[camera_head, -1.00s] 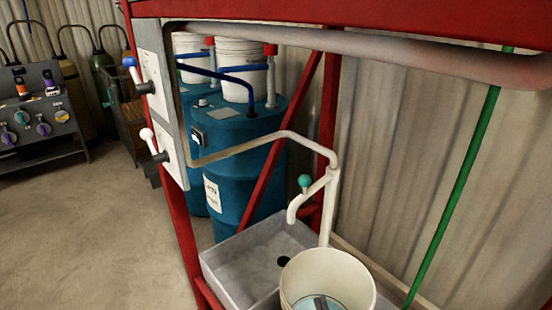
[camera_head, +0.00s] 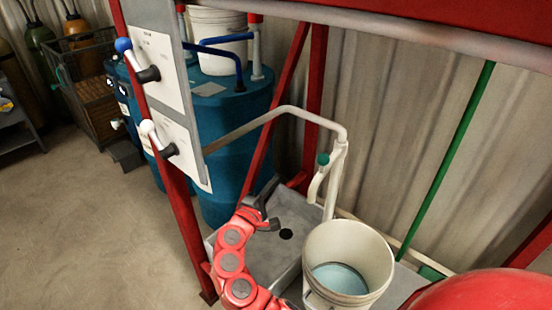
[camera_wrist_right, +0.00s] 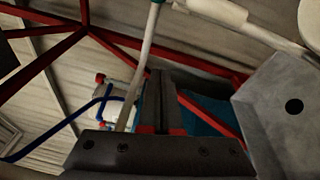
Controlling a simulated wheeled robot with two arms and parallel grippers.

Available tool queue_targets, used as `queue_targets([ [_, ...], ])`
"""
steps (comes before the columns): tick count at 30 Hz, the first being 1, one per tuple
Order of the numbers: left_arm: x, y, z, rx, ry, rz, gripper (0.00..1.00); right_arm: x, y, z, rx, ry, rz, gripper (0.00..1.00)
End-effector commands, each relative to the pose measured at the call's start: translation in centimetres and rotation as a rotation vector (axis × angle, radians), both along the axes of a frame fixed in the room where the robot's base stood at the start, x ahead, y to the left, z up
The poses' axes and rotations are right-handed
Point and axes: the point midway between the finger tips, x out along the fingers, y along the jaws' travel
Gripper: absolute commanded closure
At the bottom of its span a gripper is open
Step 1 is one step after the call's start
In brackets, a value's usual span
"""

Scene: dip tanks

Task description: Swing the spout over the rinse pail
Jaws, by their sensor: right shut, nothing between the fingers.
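The white spout (camera_head: 316,188) hangs from a standpipe with a teal knob (camera_head: 323,159), its outlet pointing down over the grey sink (camera_head: 290,212), behind and left of the pail. The white rinse pail (camera_head: 318,285) stands at the sink's right side with pale blue liquid inside. My right gripper (camera_head: 268,204) is shut and empty over the sink's left part, left of the spout and apart from it. In the right wrist view, its dark fingers (camera_wrist_right: 167,105) are together, with a white pipe (camera_wrist_right: 218,10) above and the sink (camera_wrist_right: 270,100) at right. My left gripper is not in view.
A red frame post (camera_head: 186,215) and a panel with blue and white levers (camera_head: 165,75) stand left of the sink. Blue drums (camera_head: 232,115) stand behind. A green pole (camera_head: 455,150) leans at right.

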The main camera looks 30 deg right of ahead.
Motion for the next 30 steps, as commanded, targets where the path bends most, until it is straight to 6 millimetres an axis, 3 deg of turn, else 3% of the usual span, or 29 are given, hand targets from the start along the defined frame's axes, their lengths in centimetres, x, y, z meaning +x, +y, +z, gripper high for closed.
queue_targets([
  [3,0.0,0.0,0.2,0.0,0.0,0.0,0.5,-1.6,-0.9,1.6,-0.003,-0.014,-0.092,1.0],
  [7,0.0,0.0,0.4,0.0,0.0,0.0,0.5,-1.8,-1.8,2.0,-0.003,-0.016,-0.119,1.0],
  [23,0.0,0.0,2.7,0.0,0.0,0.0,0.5,2.9,-9.9,2.5,-0.002,-0.015,-0.116,1.0],
  [30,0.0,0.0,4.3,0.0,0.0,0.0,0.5,0.9,-11.9,3.0,-0.003,-0.014,-0.113,1.0],
])
